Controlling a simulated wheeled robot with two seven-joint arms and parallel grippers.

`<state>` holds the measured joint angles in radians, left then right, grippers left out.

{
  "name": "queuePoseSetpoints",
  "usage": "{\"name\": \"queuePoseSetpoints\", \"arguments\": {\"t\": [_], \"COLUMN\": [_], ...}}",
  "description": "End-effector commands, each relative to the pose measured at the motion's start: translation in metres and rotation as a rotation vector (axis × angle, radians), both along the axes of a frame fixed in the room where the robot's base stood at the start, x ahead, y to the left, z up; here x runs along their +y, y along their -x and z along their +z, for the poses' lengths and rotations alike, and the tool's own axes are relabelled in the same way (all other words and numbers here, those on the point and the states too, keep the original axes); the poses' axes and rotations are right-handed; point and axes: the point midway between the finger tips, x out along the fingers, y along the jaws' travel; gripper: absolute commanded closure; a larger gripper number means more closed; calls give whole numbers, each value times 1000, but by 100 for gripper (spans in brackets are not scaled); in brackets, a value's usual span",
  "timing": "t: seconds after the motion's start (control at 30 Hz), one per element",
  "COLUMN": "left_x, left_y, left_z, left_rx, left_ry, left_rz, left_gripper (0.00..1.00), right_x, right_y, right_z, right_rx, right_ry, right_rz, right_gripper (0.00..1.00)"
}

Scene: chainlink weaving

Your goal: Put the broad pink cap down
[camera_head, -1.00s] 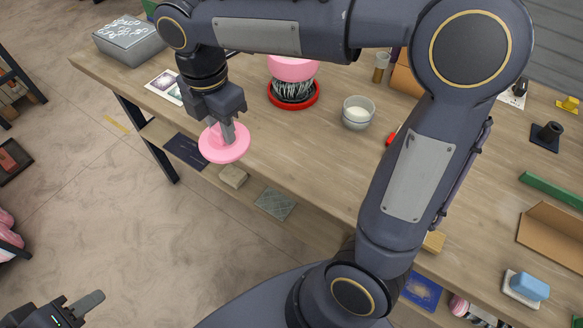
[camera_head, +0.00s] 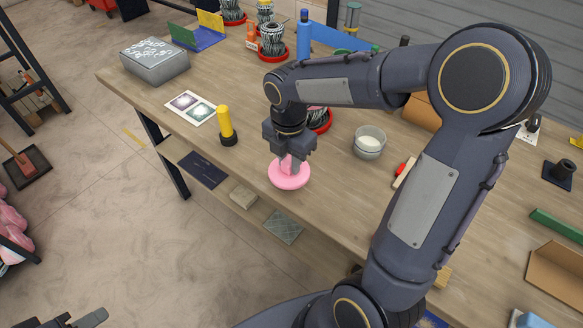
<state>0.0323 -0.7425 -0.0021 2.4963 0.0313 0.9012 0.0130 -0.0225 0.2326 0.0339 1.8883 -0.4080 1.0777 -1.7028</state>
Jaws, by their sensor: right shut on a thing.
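The broad pink cap (camera_head: 289,177) is a round pink disc with a raised middle grip. My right gripper (camera_head: 290,160) points down and is shut on that raised part. The cap is over the wooden table (camera_head: 335,200), close to its front edge; I cannot tell whether it touches the top. My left gripper (camera_head: 85,320) is at the bottom left corner, mostly cut off by the frame, away from the table.
A yellow-handled tool (camera_head: 225,122) stands left of the cap. Behind my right gripper is a red saucer (camera_head: 322,124), partly hidden. A glass bowl (camera_head: 369,142) is to the right. A picture card (camera_head: 191,107) and a grey box (camera_head: 154,61) are further left.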

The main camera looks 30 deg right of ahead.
Motion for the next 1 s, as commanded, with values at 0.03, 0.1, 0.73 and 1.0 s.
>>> {"name": "queuePoseSetpoints", "arguments": {"t": [0.03, 0.1, 0.73, 1.0], "left_x": [0, 0, 0, 0], "left_y": [0, 0, 0, 0], "left_z": [0, 0, -3, -3], "left_rx": [0, 0, 0, 0], "left_ry": [0, 0, 0, 0], "left_rz": [0, 0, 0, 0], "left_gripper": [64, 64, 64, 64], "right_x": [-4, -7, -6, -6], "right_y": [0, 1, 0, 0], "right_z": [-5, -16, -41, -41], "right_rx": [3, 6, 1, 1], "right_ry": [0, 0, -1, -1], "right_rz": [-2, -1, -1, -1], "right_gripper": [97, 97, 70, 53]}}
